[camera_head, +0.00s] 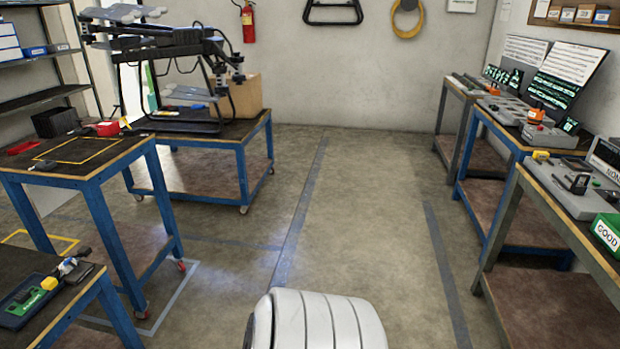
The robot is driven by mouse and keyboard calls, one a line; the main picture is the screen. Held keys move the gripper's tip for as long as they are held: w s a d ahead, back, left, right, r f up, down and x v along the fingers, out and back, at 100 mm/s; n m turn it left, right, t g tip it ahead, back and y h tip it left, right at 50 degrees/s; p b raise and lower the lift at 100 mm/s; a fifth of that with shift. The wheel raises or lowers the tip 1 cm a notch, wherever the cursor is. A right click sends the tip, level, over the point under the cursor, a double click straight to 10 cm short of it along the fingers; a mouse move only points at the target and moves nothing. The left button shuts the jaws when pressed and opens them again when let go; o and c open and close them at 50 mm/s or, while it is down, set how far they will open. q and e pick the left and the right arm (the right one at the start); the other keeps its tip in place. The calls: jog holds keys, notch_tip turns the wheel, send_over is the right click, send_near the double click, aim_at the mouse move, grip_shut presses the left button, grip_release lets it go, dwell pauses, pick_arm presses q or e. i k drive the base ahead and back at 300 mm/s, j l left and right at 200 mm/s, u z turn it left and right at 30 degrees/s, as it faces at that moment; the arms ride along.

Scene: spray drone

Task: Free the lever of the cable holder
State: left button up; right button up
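I cannot make out for sure which thing is the cable holder or its lever. A grey fixture with black upright parts (577,182) sits on the near right bench. A green board with small white, blue and yellow parts (40,292) lies on the near left bench. A dark spray drone on a stand (181,84) is on the back left table. Neither of my grippers shows in this view.
Blue-framed workbenches line the left side, with a cart table (206,131) behind. Benches with screens (556,93) line the right. A green box marked GOOD (607,236) is at the right edge. The floor (355,190) between the rows is clear.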

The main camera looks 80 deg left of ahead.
aim_at(68, 261)
jog(key=u, duration=4.35)
jog(key=i+l, duration=0.2)
jog(key=i, duration=0.2)
jog(key=i+l, duration=0.2)
jog(key=i, duration=0.25)
